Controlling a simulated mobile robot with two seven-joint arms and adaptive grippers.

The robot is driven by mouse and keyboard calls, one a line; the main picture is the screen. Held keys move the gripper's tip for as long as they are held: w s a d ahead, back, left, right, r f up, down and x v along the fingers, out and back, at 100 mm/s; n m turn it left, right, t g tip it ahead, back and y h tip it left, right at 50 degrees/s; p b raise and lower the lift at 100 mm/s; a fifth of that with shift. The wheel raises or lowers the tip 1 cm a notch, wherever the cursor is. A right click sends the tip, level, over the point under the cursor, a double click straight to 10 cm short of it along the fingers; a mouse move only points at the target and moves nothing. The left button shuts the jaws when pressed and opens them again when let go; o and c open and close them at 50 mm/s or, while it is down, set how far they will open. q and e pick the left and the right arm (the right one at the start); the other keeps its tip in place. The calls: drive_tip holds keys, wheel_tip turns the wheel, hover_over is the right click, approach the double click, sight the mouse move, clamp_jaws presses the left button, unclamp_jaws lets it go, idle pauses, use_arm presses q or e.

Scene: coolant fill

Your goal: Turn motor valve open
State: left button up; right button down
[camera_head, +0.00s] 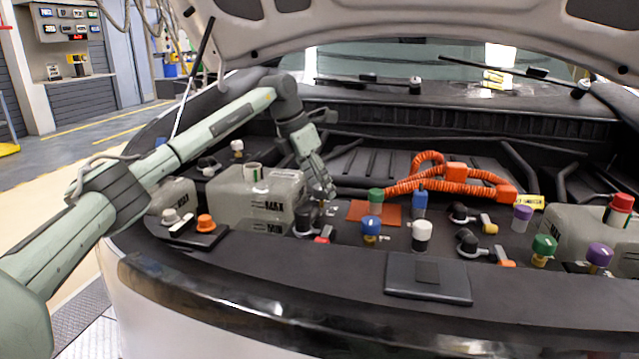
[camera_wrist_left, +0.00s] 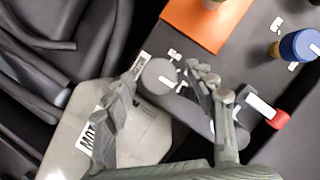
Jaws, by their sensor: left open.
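The likely motor valve, a dark round-topped fitting (camera_head: 304,219), stands beside the grey tank at left center of the engine bay. A red-tipped lever (camera_head: 325,235) lies at its base. In the left wrist view its grey round top (camera_wrist_left: 158,76) lies between my fingers, and the red tip (camera_wrist_left: 278,119) is at the right. A white label (camera_wrist_left: 88,136) reading "MOT" is partly hidden by a finger. My left gripper (camera_head: 329,193) is open, pointing down just above the fitting; it also shows in the left wrist view (camera_wrist_left: 170,68). Contact cannot be told. My right gripper is not in view.
A translucent tank (camera_head: 262,185) marked MAX and MIN stands just left of the gripper. An orange plate (camera_head: 360,212), a green-capped fitting (camera_head: 376,196), a blue-capped valve (camera_head: 372,224) and a white-capped one (camera_head: 422,230) stand to the right. The raised hood (camera_head: 400,20) hangs above.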

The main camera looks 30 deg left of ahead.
use_arm(q)
drive_tip(key=shift+w+f, duration=0.1)
drive_tip(key=shift+f, duration=0.1)
drive_tip(key=c, duration=1.2)
drive_tip(key=shift+o, duration=0.2)
drive_tip(key=shift+n, duration=0.3)
drive_tip(key=n, duration=0.2)
drive_tip(key=n+y, duration=0.1)
drive_tip(key=n, duration=0.1)
drive_tip(key=shift+d+r+t+y, duration=0.1)
drive_tip(key=shift+d+t+y, duration=0.05)
drive_tip(key=shift+t+y, duration=0.2)
drive_tip(key=n+y, duration=0.1)
drive_tip(key=n, duration=0.3)
drive_tip(key=shift+d+n+y, duration=0.15)
drive_tip(key=shift+n+y, duration=0.15)
drive_tip(key=shift+y, duration=0.05)
drive_tip(key=n, duration=0.2)
drive_tip(key=n+g+y, duration=0.1)
drive_tip(key=n, duration=0.1)
drive_tip(key=shift+w+d+n+y, duration=0.1)
drive_tip(key=shift+n+y, duration=0.2)
drive_tip(key=n+g+y, duration=0.1)
drive_tip(key=n, duration=0.3)
drive_tip(key=shift+n, duration=0.3)
